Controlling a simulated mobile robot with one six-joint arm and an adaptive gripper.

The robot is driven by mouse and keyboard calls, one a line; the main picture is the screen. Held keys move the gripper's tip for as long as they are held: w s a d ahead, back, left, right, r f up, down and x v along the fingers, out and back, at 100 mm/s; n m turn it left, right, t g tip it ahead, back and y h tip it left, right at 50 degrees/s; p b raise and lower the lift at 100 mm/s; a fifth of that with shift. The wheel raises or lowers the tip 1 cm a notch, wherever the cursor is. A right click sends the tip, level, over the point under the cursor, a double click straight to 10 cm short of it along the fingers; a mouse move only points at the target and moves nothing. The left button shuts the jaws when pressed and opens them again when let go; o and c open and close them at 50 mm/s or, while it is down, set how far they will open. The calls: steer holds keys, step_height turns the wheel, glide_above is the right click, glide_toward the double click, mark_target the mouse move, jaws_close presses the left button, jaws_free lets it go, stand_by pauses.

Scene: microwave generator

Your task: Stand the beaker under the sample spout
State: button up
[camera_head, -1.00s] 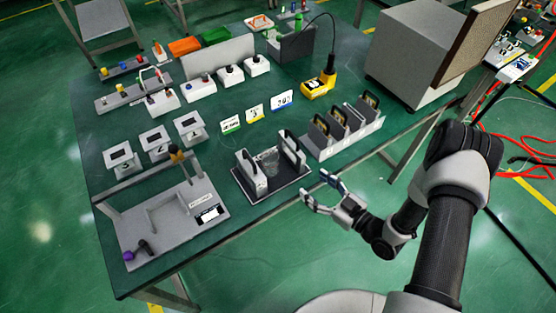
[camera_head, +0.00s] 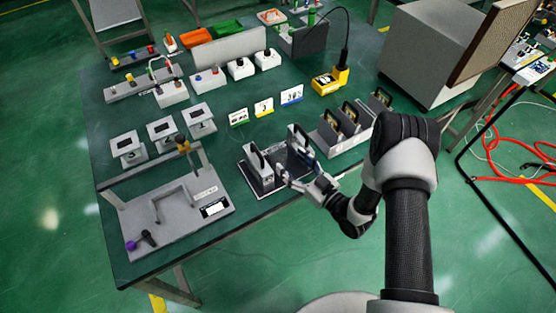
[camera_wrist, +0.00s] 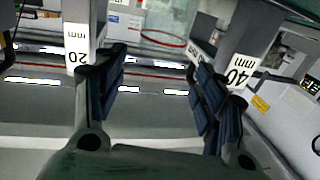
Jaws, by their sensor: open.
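The clear glass beaker (camera_wrist: 168,22) shows at the top of the wrist view, with a reddish curved rim, between two grey blocks. In the head view it is hard to make out behind my gripper. The blocks read 20 mm (camera_wrist: 78,45) and 40 mm (camera_wrist: 240,70) and stand on a dark tray (camera_head: 262,192). My gripper (camera_head: 294,167) is open at the tray's front, its fingers (camera_wrist: 163,85) spread and the beaker beyond their tips. A grey station (camera_head: 180,212) at the table's front left has an overhead bar with a yellow and black fitting (camera_head: 183,146), perhaps the spout.
A rack of dark upright plates (camera_head: 345,130) stands right of the tray. Small grey display boxes (camera_head: 162,132) and picture cards (camera_head: 264,107) stand behind. A purple knob (camera_head: 131,245) sits on the station's front left. The green table (camera_head: 225,150) is bare between tray and station.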

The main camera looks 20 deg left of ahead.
mark_target(285, 157)
steer(key=x, duration=0.1)
steer(key=b+x, duration=0.1)
steer(key=x, duration=0.2)
steer(key=shift+w+a+f, duration=0.2)
steer(key=shift+a+f, duration=0.05)
steer(key=shift+f, duration=0.15)
steer(key=shift+w+a+r, duration=0.1)
steer(key=shift+w+a, duration=0.05)
steer(key=shift+a, duration=0.05)
steer(key=shift+c, duration=0.2)
steer(key=c, duration=0.9)
step_height(285, 157, up, 20)
steer(key=p, duration=0.5)
steer(key=shift+c, duration=0.2)
steer(key=w+d+r+m+t+h, duration=0.3)
steer(key=w+d, duration=0.1)
steer(key=d, duration=0.3)
steer(key=w+d+r+m+t+h, duration=0.3)
steer(key=d+t+h, duration=0.1)
steer(key=d, duration=0.3)
steer(key=d+r+m+t+h, duration=0.1)
steer(key=d+r+m+h, duration=0.1)
steer(key=d, duration=0.6)
steer(key=d+r+m+t+h, duration=0.1)
steer(key=d+r+m+h, duration=0.2)
steer(key=d+h, duration=0.3)
steer(key=d+m, duration=0.1)
steer(key=d, duration=0.2)
steer(key=shift+h, duration=0.4)
